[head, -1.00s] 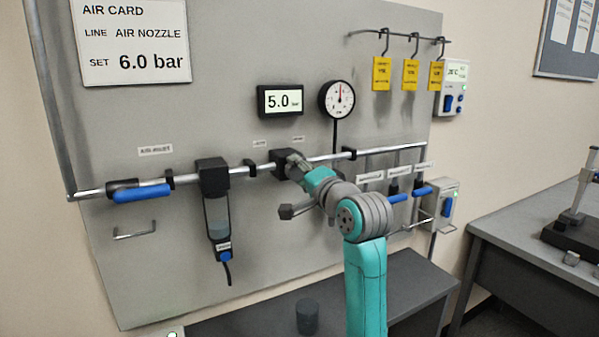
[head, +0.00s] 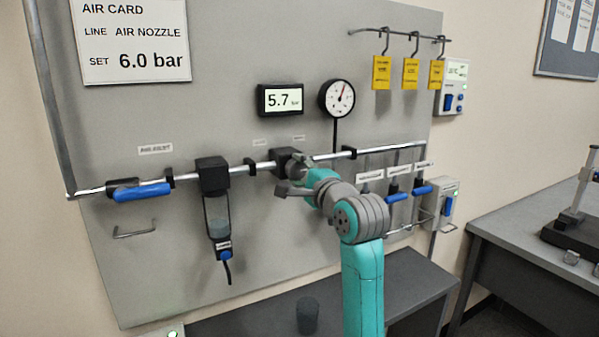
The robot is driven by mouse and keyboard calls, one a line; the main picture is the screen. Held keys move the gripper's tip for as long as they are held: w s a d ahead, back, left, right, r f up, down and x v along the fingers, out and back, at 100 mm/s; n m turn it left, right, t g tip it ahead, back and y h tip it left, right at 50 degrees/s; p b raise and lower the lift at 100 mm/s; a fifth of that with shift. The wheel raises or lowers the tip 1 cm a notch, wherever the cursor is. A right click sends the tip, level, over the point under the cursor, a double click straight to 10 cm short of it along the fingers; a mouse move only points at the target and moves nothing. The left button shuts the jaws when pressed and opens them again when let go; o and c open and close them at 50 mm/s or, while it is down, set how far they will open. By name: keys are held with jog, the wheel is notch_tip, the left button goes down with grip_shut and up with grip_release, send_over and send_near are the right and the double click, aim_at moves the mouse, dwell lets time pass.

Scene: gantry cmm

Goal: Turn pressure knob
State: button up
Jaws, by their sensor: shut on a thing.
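The black regulator block (head: 284,158) sits on the silver air pipe below the gauge. My gripper (head: 300,163) is at its front, shut on the pressure knob, which the gripper and wrist mostly hide. The digital display (head: 281,100) reads 5.7 bar. The round gauge (head: 337,98) has its red needle tilted right of upright. The air card (head: 133,40) at the upper left says line air nozzle, set 6.0 bar.
A filter bowl (head: 217,211) hangs left of the regulator. A blue-handled valve (head: 142,193) is at the far left of the pipe. Blue levers (head: 397,196) are close right of my arm. Yellow tags (head: 411,74) hang at upper right. A dark cylinder (head: 307,316) stands on the bench below.

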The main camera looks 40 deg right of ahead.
jog(key=o, duration=1.2)
jog(key=shift+c, duration=0.2)
jog(key=shift+s, duration=0.1)
jog(key=v, duration=0.7)
jog(key=shift+s+f, duration=0.1)
jog(key=shift+s, duration=0.05)
